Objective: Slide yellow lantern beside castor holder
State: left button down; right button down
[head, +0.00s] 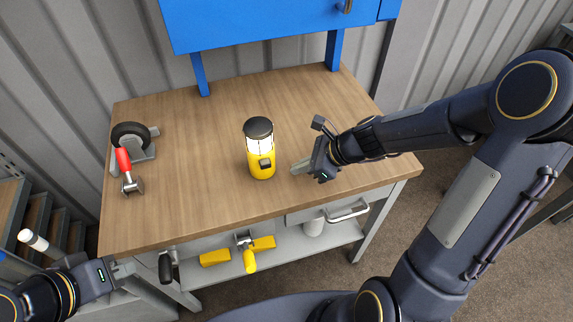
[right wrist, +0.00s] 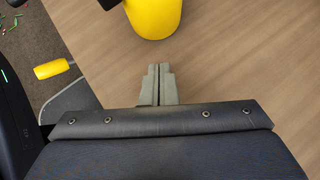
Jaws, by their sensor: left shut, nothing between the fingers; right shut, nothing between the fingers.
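The yellow lantern (head: 261,158) stands upright near the middle of the wooden table, with a dark cap and a clear band below it. Its yellow base (right wrist: 153,16) shows at the top of the right wrist view. The castor holder (head: 142,150), with a black wheel, stands at the table's left end. My right gripper (head: 294,170) is shut and empty, low over the table just right of the lantern; a gap separates its fingertips (right wrist: 159,68) from the base. My left gripper (head: 130,267) is shut and empty, off the table's front left edge.
A red-handled tool (head: 126,168) lies in front of the castor. The tabletop (head: 200,175) between it and the lantern is clear. A blue cabinet (head: 255,22) stands on legs at the back. A drawer handle (head: 348,211) and yellow-handled tools (head: 250,260) are below the front edge.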

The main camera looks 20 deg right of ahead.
aim_at(275, 168)
jog(key=shift+w+a+r, duration=0.1)
jog(key=shift+w+a, duration=0.35)
jog(key=shift+a, duration=0.35)
jog(key=shift+w+a+r, duration=0.1)
jog(key=shift+w+a, duration=0.35)
jog(key=shift+a, duration=0.3)
jog(key=shift+w+a, duration=0.15)
jog(key=shift+a, duration=0.1)
jog(key=w+a+p, duration=0.2)
jog(key=w+a, duration=0.1)
jog(key=a, duration=0.2)
jog(key=w+a+p, duration=0.2)
jog(key=w+a, duration=0.1)
jog(key=a, duration=0.2)
jog(key=w+a+p, duration=0.3)
jog(key=a, duration=0.3)
jog(key=shift+r, duration=0.25)
jog(key=a, duration=0.1)
jog(key=w+a, duration=0.1)
jog(key=w+a+p, duration=0.1)
jog(key=shift+w+a+f, duration=0.2)
jog(key=shift+a+f, duration=0.1)
jog(key=shift+a, duration=0.05)
jog(key=shift+w+a, duration=0.15)
jog(key=shift+a, duration=0.1)
jog(key=shift+d, duration=0.2)
